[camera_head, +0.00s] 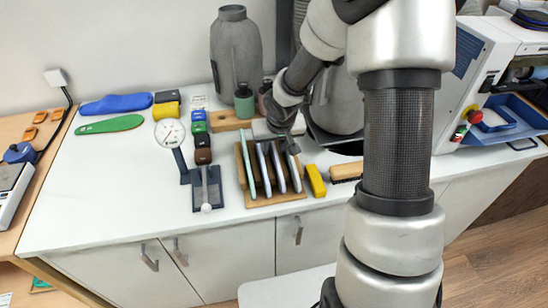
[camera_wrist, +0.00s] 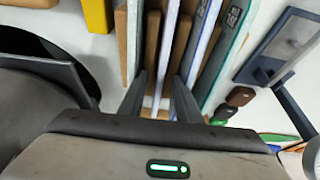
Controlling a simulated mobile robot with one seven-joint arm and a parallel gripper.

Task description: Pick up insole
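A wooden rack (camera_head: 276,200) on the white worktop holds several thin insoles on edge, side by side. They include a green-edged insole (camera_head: 248,168) at the left end and a pale one (camera_head: 294,172) at the right end. In the wrist view, my gripper (camera_wrist: 163,88) is over the rack with its two dark fingers apart. A white and blue insole (camera_wrist: 168,38) runs between the fingers; I cannot tell whether either finger touches it. In the head view, my gripper's fingertips are hard to make out.
A yellow block (camera_head: 315,181) and a brush (camera_head: 346,172) sit right of the rack. A dial gauge stand (camera_head: 207,188) stands to its left. Bottles and a grey cylinder (camera_head: 235,55) are behind.

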